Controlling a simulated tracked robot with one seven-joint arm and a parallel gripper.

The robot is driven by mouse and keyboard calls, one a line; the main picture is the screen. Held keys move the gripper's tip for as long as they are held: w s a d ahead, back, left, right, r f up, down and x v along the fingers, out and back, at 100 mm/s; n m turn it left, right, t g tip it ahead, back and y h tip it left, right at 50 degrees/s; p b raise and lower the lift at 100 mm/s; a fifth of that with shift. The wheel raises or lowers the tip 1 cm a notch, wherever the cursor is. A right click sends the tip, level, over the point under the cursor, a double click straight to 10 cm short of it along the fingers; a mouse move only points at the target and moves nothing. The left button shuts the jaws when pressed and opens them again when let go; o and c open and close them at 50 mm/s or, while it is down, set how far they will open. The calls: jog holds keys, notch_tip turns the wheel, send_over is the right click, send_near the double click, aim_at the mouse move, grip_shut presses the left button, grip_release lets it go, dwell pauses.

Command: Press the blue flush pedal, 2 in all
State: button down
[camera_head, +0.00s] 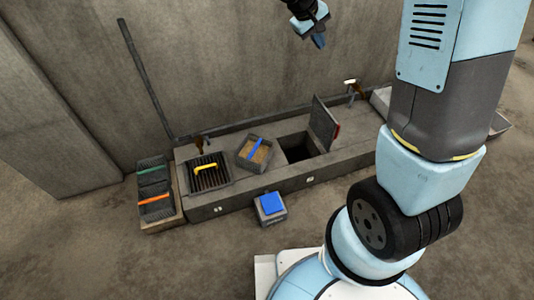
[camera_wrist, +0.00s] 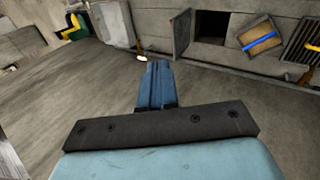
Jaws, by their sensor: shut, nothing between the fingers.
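The blue flush pedal (camera_head: 270,203) is a blue square pad on top of a small grey box, which stands on the floor in front of the long concrete bench. It is not seen in the wrist view. My gripper (camera_head: 319,41) is high up near the back wall in the head view, well above and behind the pedal, and apart from everything. In the wrist view its blue fingers (camera_wrist: 156,84) are together with nothing between them.
The bench (camera_head: 240,198) bears a grate with a yellow-handled tool (camera_head: 206,168), a box with a blue bar (camera_head: 254,152), and a square opening (camera_head: 299,148) with a raised lid (camera_head: 323,122). Bins with green and orange bars (camera_head: 155,208) stand left. Floor before the pedal is clear.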

jog(key=w+a+f+n+t+h, duration=0.1)
jog(key=w+a+f+n, duration=0.2)
jog(key=f, duration=0.9)
jog(key=w+a+f+n+t, duration=0.1)
jog(key=w+a+f+n, duration=0.15)
jog(key=a+f, duration=0.65)
jog(key=w+a+f+n+t+h, duration=0.15)
jog(key=w+f, duration=0.25)
jog(key=f, duration=1.1)
jog(key=n+y, duration=0.3)
jog(key=n, duration=0.5)
send_over(267, 195)
notch_tip(267, 195, down, 36)
jog(key=shift+a+t+h, duration=0.1)
jog(key=shift+t+h, duration=0.15)
jog(key=shift+t, duration=0.2)
jog(key=shift+s+f, duration=0.1)
jog(key=shift+f, duration=4.25)
jog(key=shift+f, duration=0.45)
